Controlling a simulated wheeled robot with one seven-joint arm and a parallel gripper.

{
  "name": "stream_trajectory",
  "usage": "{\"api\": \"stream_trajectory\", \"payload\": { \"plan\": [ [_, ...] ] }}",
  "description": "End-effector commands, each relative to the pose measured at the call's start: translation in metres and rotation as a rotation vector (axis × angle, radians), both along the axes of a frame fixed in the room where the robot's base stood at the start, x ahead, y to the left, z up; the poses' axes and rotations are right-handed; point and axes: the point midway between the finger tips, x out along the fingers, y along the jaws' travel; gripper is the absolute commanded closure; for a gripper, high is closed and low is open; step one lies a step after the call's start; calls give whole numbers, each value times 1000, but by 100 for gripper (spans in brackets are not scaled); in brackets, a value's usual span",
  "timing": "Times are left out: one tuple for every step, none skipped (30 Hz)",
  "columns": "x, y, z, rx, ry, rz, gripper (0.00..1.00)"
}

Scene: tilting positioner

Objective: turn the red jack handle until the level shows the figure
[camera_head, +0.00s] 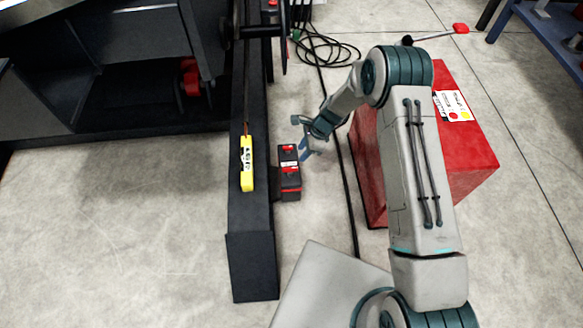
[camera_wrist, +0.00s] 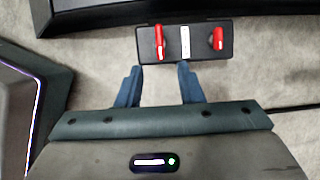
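A yellow level (camera_head: 247,164) lies lengthwise on a dark beam (camera_head: 252,265); its display is too small to read. A black box (camera_head: 289,182) with red parts is fixed at the beam's right side. In the wrist view, this box carries a left red lever (camera_wrist: 159,42) and a right red lever (camera_wrist: 218,39), with a white label between them. My gripper (camera_head: 309,152) is just right of the box, open and empty. Its blue fingers (camera_wrist: 160,72) point at the box's near edge in the wrist view. I cannot tell which red part is the jack handle.
A red cabinet (camera_head: 440,135) stands right of the beam, behind my arm. A black cable (camera_head: 349,195) runs along the floor, with coils (camera_head: 325,52) behind. A red-ended tool (camera_head: 461,28) lies at the back. A dark machine (camera_head: 130,75) fills the upper left.

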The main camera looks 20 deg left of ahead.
Motion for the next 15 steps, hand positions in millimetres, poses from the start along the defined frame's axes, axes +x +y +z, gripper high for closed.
{"api": "stream_trajectory", "payload": {
  "plan": [
    [-4,4,-15,-1,3,2,66],
    [-5,6,-22,-1,4,4,66],
    [-7,9,-30,-1,3,3,66],
    [-8,12,-36,-1,3,3,66],
    [-9,14,-42,0,2,3,66],
    [-10,17,-50,0,2,3,66],
    [-12,18,-56,-1,3,3,66],
    [-13,21,-61,-1,3,3,66],
    [-14,23,-68,0,2,4,66],
    [-15,25,-72,1,1,4,66],
    [-16,27,-77,-1,1,4,66],
    [-17,29,-82,0,1,4,66],
    [-17,30,-85,0,1,4,66],
    [-18,31,-88,0,1,4,66],
    [-19,32,-92,0,0,2,66]
  ]
}}
